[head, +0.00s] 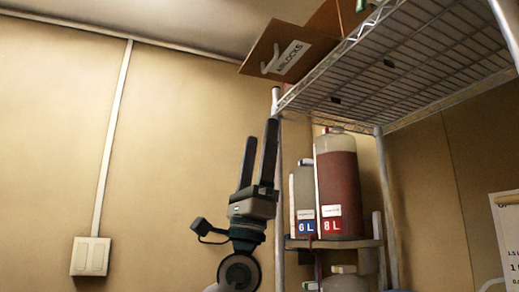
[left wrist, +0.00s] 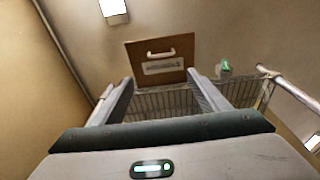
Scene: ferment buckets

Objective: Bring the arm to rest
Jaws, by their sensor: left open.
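My left gripper (head: 259,155) points upward in the head view, in front of the wall and just left of the shelf unit's front post. Its two dark fingers are apart with nothing between them. In the left wrist view the open fingers (left wrist: 160,98) frame the wire top shelf and a brown box, both farther off. My right gripper is in neither view.
A wire shelf rack (head: 400,70) stands right of my gripper. A brown box (head: 285,55) with a label and handle sits on top. Jugs marked 6L (head: 304,200) and 8L (head: 337,185) stand on the lower shelf. Open wall lies left, with a switch plate (head: 90,256).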

